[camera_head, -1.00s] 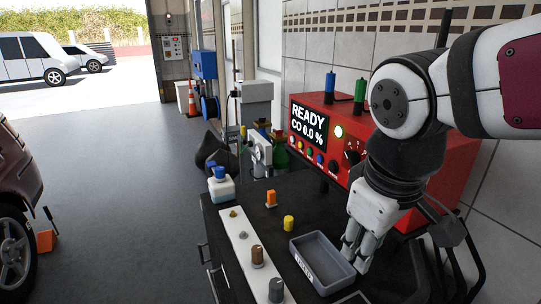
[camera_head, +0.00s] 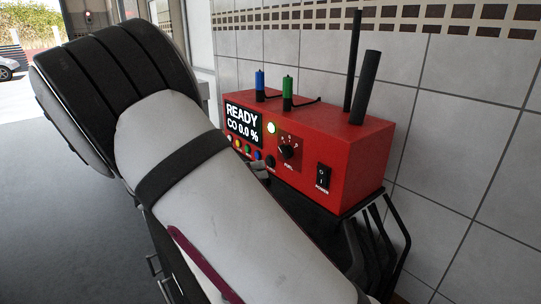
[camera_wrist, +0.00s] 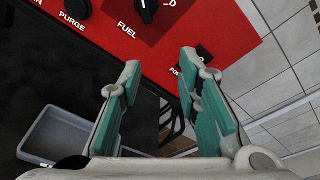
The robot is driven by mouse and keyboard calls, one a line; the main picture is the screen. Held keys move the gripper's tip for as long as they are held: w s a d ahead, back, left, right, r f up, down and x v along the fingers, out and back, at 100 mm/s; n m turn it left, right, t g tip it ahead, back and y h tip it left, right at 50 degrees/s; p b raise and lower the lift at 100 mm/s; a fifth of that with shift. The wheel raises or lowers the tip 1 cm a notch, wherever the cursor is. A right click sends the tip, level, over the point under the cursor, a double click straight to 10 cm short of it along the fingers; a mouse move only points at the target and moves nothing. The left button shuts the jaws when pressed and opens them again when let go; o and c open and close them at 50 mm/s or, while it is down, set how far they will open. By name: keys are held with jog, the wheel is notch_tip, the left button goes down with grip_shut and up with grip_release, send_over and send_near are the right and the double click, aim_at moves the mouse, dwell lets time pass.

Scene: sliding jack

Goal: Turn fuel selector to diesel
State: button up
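The black fuel selector knob (camera_head: 289,152) is on the front of the red analyser box (camera_head: 350,150), right of the lit green lamp. In the wrist view the knob (camera_wrist: 147,8) is at the top edge, above the word FUEL and partly cut off. Its exact setting is too small to read. My gripper (camera_wrist: 160,68) is open and empty, its two green-padded fingers pointing toward the red panel below the knob, apart from it. In the head view my arm hides most of the gripper.
The black power switch (camera_head: 323,178) is right of the knob; my right finger partly covers its label in the wrist view. The PURGE button (camera_wrist: 75,9) is left of the knob. A grey tray (camera_wrist: 60,135) lies lower left. The display (camera_head: 241,121) reads READY, CO 0.0 %.

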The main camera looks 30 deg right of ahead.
aim_at(283, 155)
jog(key=w+d+n, duration=0.1)
jog(key=d, duration=0.2)
jog(key=w+d+n+t+h+p, duration=0.1)
jog(key=w+d, duration=0.1)
jog(key=d, duration=0.2)
jog(key=w+d+p, duration=0.1)
jog(key=w+d, duration=0.1)
jog(key=d, duration=0.2)
jog(key=shift+w+f+n+t, duration=0.1)
jog(key=shift+w+n+t, duration=0.1)
jog(key=shift+n+t, duration=0.2)
grip_shut()
